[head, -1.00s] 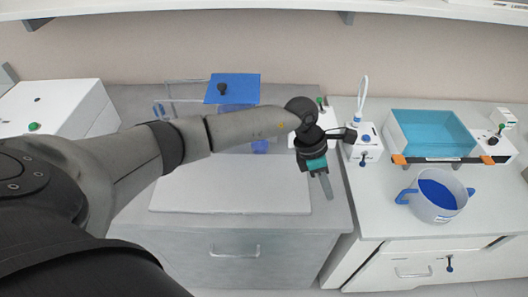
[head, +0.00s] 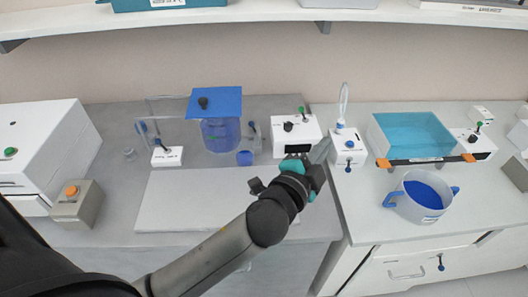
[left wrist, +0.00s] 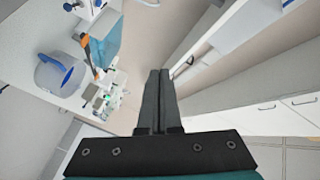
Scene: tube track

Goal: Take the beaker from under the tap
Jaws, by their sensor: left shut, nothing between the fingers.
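A small blue cup-like thing (head: 245,158), which looks like the beaker, stands at the lower right of a clear vessel of blue liquid (head: 220,135) under a blue plate (head: 215,102). A tap-like fitting (head: 252,131) shows just above it; its details are too small to tell. My left gripper (head: 320,150) is shut and empty, to the right of the small cup and apart from it, beside the white box with a knob. The left wrist view shows its two fingers (left wrist: 159,100) together. My right gripper is not in view.
A two-handled pot of blue liquid (head: 422,197) and a teal tank (head: 412,137) stand on the right counter. White boxes (head: 297,135) (head: 347,150) stand near my gripper. A shelf (head: 260,18) runs above.

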